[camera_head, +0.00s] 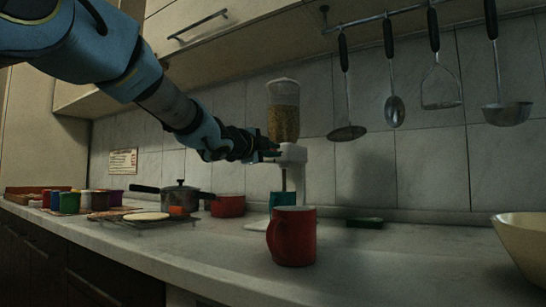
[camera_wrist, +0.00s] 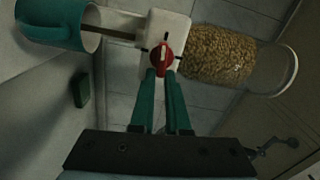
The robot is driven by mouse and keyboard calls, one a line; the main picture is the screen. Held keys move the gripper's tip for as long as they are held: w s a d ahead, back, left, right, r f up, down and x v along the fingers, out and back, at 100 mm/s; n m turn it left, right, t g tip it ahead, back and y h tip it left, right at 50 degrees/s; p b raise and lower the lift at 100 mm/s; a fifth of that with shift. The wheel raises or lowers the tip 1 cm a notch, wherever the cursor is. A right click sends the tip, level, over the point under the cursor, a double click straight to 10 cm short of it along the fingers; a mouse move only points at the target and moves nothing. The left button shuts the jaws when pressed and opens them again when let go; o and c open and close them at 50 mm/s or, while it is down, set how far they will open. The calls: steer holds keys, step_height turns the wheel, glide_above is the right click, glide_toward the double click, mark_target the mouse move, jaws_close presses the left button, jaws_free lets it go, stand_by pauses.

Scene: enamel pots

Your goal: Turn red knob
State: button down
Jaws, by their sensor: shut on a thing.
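The red knob (camera_wrist: 162,58) is on the front of the white dispenser housing (camera_wrist: 178,32). A clear container of grain (camera_wrist: 222,55) is joined to the housing; it stands upright above it in the head view (camera_head: 283,108). My gripper (camera_wrist: 161,72) has its two green fingertips at the knob, one on each side, shut on it. In the head view my gripper (camera_head: 272,150) reaches the housing from the left and hides the knob. A teal mug (camera_head: 283,199) stands under the dispenser, partly behind a red mug.
The red mug (camera_head: 293,237) stands in front of the dispenser. A red pot (camera_head: 228,206) and a lidded pot (camera_head: 180,195) are to the left. A cream bowl (camera_head: 525,240) is at the right. Utensils, including a ladle (camera_head: 507,112), hang on the wall. The right counter is mostly clear.

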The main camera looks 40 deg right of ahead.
steer(key=shift+w+a+f+m+t+b, duration=0.2)
steer(key=shift+w+f+m+t+b, duration=0.1)
steer(key=shift+w+f+m, duration=0.2)
steer(key=shift+w+r, duration=0.1)
steer(key=shift+r, duration=0.15)
steer(key=c, duration=1)
jaws_free()
steer(key=shift+o, duration=0.5)
steer(key=shift+d, duration=0.1)
steer(key=shift+s, duration=0.2)
steer(key=shift+r, duration=0.1)
steer(key=v, duration=1)
steer(key=shift+a, duration=0.4)
